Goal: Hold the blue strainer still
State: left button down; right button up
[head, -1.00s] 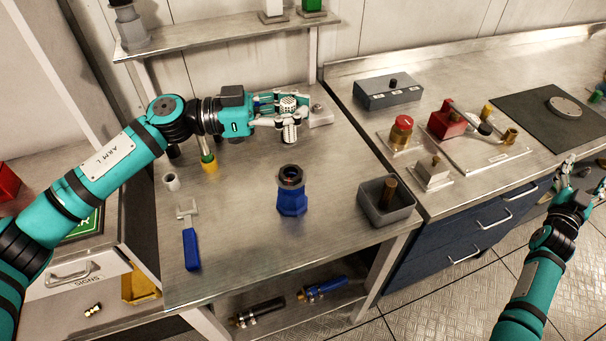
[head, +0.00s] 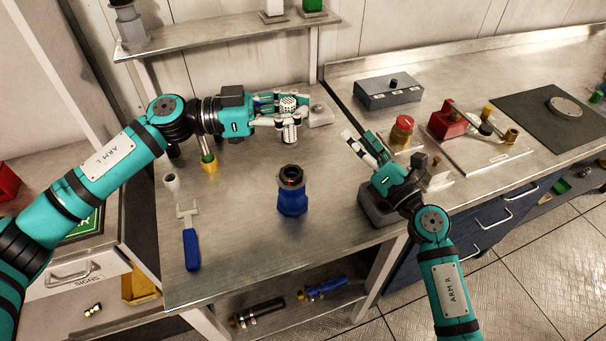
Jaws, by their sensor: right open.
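The blue strainer (head: 292,203) stands upright on the steel workbench, its dark round top with a copper-coloured ring facing up. My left gripper (head: 289,119) is behind it, shut on a pale perforated cylinder (head: 289,104) held upright above the bench. My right gripper (head: 351,146) is open and empty, to the right of the strainer and a little further back. It is apart from the strainer, and nothing touches the strainer. My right arm partly covers the grey open box (head: 372,208).
A blue-handled spanner (head: 191,244) lies left of the strainer. A white cup (head: 171,182) and a yellow-based part (head: 209,164) stand behind the spanner. A red knob (head: 403,124) and a red valve block (head: 447,121) are on the right counter. The bench around the strainer is clear.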

aim_at(301, 198)
jog(key=s+a+f+n+g+y, duration=0.1)
jog(key=s+a+n+g, duration=0.15)
jog(key=a+n, duration=0.3)
jog(key=s+a+f+n+g+y, duration=0.1)
jog(key=s+a+f+n, duration=0.1)
jog(key=s+a+n, duration=0.3)
jog(key=shift+m, duration=0.25)
jog(key=f, duration=0.2)
jog(key=a+f, duration=0.1)
jog(key=f, duration=0.2)
jog(key=w+f, duration=0.1)
jog(key=f, duration=0.1)
jog(key=shift+a+f, duration=0.2)
jog(key=shift+a, duration=0.15)
jog(key=shift+f+x, duration=0.1)
jog(key=shift+x, duration=1.75)
jog(key=shift+f+x, duration=0.15)
jog(key=shift+x, duration=1.7)
grip_shut()
